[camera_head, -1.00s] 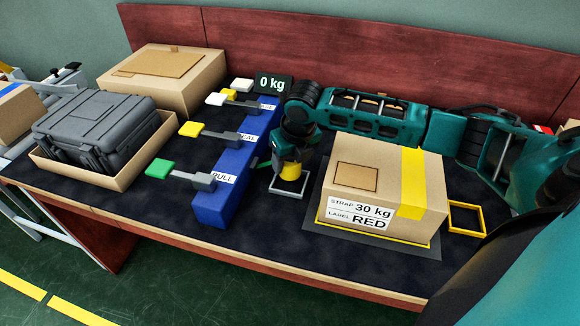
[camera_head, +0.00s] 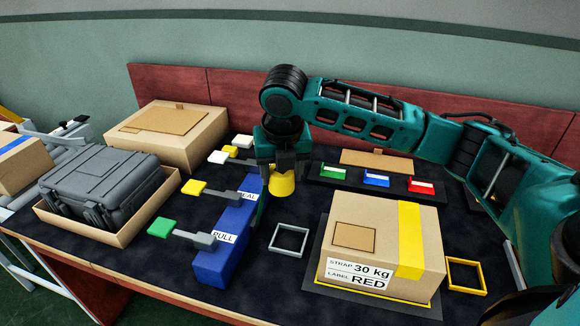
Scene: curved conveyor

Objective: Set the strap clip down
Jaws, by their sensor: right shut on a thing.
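My right gripper (camera_head: 283,172) points down over the dark mat behind the grey square frame, beside the blue lever block (camera_head: 237,222). It is shut on a yellow piece (camera_head: 282,186), which I take to be the strap clip. The fingers hide its upper part, and I cannot tell whether its lower edge touches the mat. The grey square frame (camera_head: 274,242) lies empty on the mat in front of the gripper. A yellow square frame (camera_head: 483,278) lies right of the carton. My left gripper is not in view.
A carton (camera_head: 345,222) with a yellow strap and a "30 kg / RED" label stands on the right. Red, blue and green label holders (camera_head: 376,180) stand behind it. Levers with green (camera_head: 162,227) and yellow (camera_head: 193,187) ends project left. A grey case (camera_head: 100,185) sits in a tray.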

